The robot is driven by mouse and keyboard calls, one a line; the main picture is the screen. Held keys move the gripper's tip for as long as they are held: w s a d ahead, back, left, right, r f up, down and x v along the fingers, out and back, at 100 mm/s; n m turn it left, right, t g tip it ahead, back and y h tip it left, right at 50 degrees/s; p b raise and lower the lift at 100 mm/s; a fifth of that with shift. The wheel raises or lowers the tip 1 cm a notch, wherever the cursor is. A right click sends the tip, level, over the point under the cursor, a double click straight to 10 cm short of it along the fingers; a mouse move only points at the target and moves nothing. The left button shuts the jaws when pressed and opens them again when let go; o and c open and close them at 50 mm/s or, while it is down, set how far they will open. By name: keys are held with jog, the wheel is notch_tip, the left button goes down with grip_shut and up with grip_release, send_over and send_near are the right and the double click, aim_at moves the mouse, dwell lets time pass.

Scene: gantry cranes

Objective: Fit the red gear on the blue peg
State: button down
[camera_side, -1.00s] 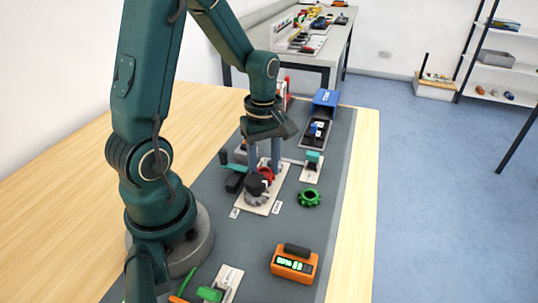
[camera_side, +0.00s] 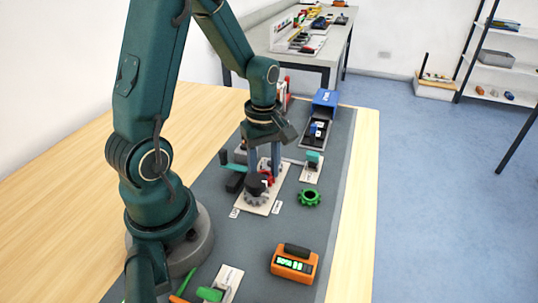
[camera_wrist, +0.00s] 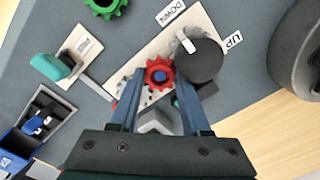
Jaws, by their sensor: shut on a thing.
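The red gear (camera_wrist: 159,74) is between the fingertips of my gripper (camera_wrist: 160,78) in the wrist view, with a blue spot showing at its centre. In the side view the red gear (camera_side: 269,178) is partly hidden by my gripper (camera_side: 265,174), which points down over the white board (camera_side: 262,208). My gripper is shut on the gear. The gear is low over the board, beside the black round knob (camera_wrist: 199,61). The blue spot looks like the peg's top in the gear's hole; I cannot tell how far down the gear sits.
A grey gear (camera_side: 256,199) is under the black knob. A loose green gear (camera_side: 309,197) lies to the right on the mat. An orange display box (camera_side: 293,264) stands in front. A teal block (camera_side: 313,157) and a dark tray (camera_side: 316,130) are farther back.

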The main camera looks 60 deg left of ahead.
jog(key=shift+c, duration=1.4)
grip_release()
jog(key=shift+r, duration=3.45)
jog(key=s+d+r+m+t, duration=0.2)
jog(key=d+m, duration=0.3)
jog(key=m, duration=0.4)
jog(key=s+d+r+m+t, duration=0.3)
jog(key=d+r+m, duration=0.2)
jog(key=m, duration=0.4)
jog(key=shift+s+d+r+t, duration=0.15)
jog(key=shift+s+d+t, duration=0.15)
